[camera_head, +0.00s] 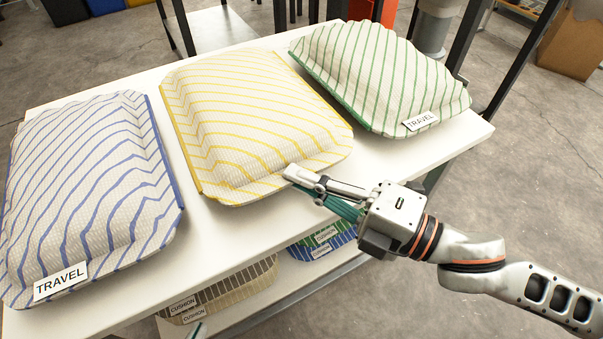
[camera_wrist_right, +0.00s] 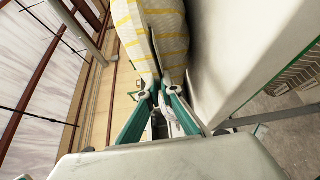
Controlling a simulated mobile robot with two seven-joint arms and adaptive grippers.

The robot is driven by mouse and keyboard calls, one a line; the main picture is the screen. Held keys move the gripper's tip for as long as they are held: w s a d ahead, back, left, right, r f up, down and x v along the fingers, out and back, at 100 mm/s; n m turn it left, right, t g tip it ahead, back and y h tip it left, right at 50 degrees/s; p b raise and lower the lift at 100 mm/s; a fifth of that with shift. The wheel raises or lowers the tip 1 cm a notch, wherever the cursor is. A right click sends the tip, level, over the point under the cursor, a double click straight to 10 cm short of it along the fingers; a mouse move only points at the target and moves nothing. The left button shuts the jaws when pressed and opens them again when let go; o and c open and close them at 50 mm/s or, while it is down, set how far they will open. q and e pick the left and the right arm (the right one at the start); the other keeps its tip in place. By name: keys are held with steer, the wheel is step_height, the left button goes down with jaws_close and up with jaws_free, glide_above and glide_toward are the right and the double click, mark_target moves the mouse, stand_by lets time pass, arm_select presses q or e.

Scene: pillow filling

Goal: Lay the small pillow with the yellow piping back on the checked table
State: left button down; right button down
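The pillow with yellow piping (camera_head: 250,110) has yellow stripes on cream and lies in the middle of a white table. It also shows at the top of the right wrist view (camera_wrist_right: 175,38). My right gripper (camera_head: 303,180) is at its near right edge, with its fingers closed on that edge; the fingertips also meet the pillow in the wrist view (camera_wrist_right: 162,79). Any label on this pillow is hidden. No checked table top shows in either view.
A blue-striped pillow (camera_head: 85,190) labelled TRAVEL lies to the left, and a green-striped TRAVEL pillow (camera_head: 385,75) to the right. The white table's (camera_head: 245,225) front strip is bare. Several CUSHION pillows (camera_head: 235,290) sit on the shelf below.

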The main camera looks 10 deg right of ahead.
steer(key=c, duration=2)
jaws_free()
steer(key=o, duration=0.6)
steer(key=shift+c, duration=0.2)
arm_select(q)
step_height(320, 180, up, 6)
steer(key=w+t+p, duration=0.1)
steer(key=w+p, duration=0.1)
steer(key=p, duration=0.1)
steer(key=shift+w, duration=0.35)
arm_select(e)
steer(key=v, duration=0.9)
